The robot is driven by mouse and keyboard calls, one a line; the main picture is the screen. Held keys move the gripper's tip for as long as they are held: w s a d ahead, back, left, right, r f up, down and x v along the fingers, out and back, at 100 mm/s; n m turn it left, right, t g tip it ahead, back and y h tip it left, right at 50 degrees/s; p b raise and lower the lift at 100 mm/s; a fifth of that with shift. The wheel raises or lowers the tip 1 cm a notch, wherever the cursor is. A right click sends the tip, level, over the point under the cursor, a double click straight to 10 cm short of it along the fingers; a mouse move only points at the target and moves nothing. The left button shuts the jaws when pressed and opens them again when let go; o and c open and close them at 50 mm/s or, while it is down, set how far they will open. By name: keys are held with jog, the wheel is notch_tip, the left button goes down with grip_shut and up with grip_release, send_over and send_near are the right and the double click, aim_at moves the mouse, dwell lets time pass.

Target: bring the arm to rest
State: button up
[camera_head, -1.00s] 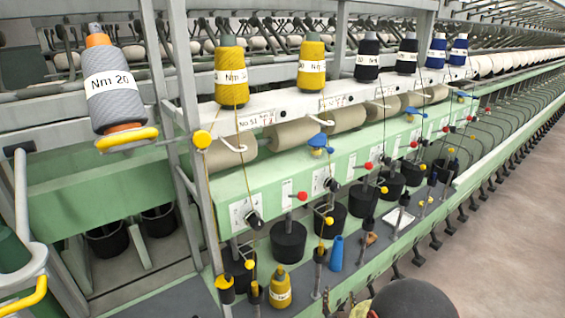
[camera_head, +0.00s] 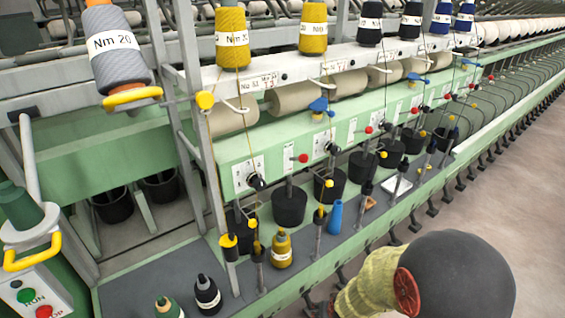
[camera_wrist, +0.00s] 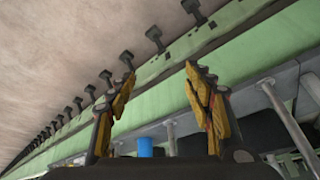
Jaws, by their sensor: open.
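My gripper (camera_wrist: 158,76) shows in the wrist view with its two yellow and black fingers spread apart and nothing between the tips. In the head view my arm (camera_head: 455,275) shows at the lower right as a dark rounded link with a yellow-green part; the gripper itself cannot be made out there. Beyond the fingers in the wrist view are the floor (camera_wrist: 60,60) and the machine's green rail (camera_wrist: 160,70), neither visibly touching them.
A spinning frame with a green beam (camera_head: 235,150) fills the left and middle. A blue tube (camera_head: 335,217), a yellow bobbin (camera_head: 281,248), a black bobbin (camera_head: 207,294) and a green one (camera_head: 167,308) stand on its grey shelf (camera_head: 140,262). Open floor (camera_head: 510,190) lies right.

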jog(key=d+v, duration=0.1)
jog(key=v, duration=2)
jog(key=d+v, duration=0.2)
jog(key=v, duration=1.9)
jog(key=shift+w+d+n+t, duration=0.15)
jog(key=shift+d+n+t, duration=0.15)
jog(key=shift+d, duration=0.05)
jog(key=shift+c, duration=0.3)
